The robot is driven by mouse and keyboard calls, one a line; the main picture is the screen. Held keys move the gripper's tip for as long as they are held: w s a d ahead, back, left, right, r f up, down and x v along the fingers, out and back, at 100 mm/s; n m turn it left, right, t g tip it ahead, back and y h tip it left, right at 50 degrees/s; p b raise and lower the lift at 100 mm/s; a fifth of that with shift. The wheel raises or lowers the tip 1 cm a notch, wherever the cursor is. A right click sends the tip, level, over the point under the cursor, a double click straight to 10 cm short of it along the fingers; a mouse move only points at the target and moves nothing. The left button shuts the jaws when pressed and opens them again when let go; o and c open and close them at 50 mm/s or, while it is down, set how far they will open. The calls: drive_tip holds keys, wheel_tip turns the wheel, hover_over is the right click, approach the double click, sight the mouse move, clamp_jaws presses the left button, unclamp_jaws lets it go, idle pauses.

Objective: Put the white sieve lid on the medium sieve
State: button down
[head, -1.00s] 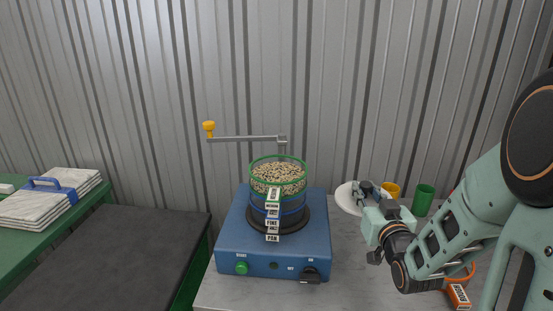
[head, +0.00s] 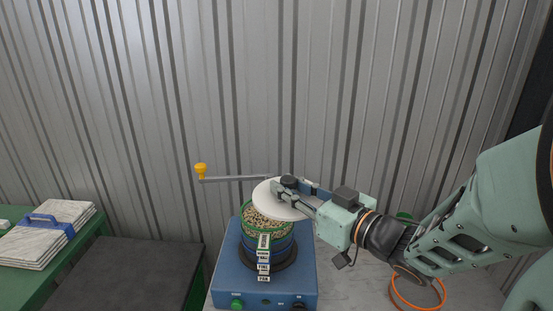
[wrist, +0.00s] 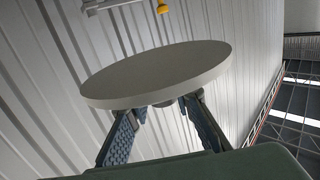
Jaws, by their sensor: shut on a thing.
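The white sieve lid (head: 266,203) is a flat disc held over the top of the sieve stack. It covers the back right part of the opening from view. The medium sieve is the top green-rimmed one (head: 246,226), holding pale and dark grains that show at the front left. My gripper (head: 287,187) is shut on the lid near its middle. The lid (wrist: 160,75) also shows in the wrist view, with both fingers closed around a small knob. Whether the lid touches the sieve rim cannot be told.
The stack stands on a blue shaker base (head: 230,277) with a green button. A grey crank arm with a yellow knob (head: 201,171) reaches left behind the lid. Corrugated wall stands behind.

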drive_tip(key=w+a+f, duration=0.1)
drive_tip(key=w, duration=0.1)
drive_tip(key=w+a+f+b, duration=0.1)
drive_tip(key=w, duration=0.1)
drive_tip(key=w+a+f, duration=0.1)
drive_tip(key=w, duration=0.1)
drive_tip(key=shift+w+f, duration=0.1)
drive_tip(key=shift+w, duration=0.15)
drive_tip(key=w+f, duration=0.1)
drive_tip(key=w+a+f, duration=0.1)
drive_tip(key=w+f, duration=0.1)
drive_tip(key=w+a+f+b, duration=0.1)
drive_tip(key=f, duration=0.1)
drive_tip(key=shift+w+f, duration=0.25)
drive_tip(key=shift+w+a+f, duration=0.1)
drive_tip(key=shift+w+f, duration=0.05)
drive_tip(key=shift+f, duration=0.15)
drive_tip(key=shift+f+b, duration=0.3)
drive_tip(key=shift+f, duration=1.2)
drive_tip(key=shift+f, duration=0.2)
drive_tip(key=c, duration=1.8)
unclamp_jaws()
drive_tip(key=shift+o, duration=0.4)
drive_tip(key=shift+r, duration=0.1)
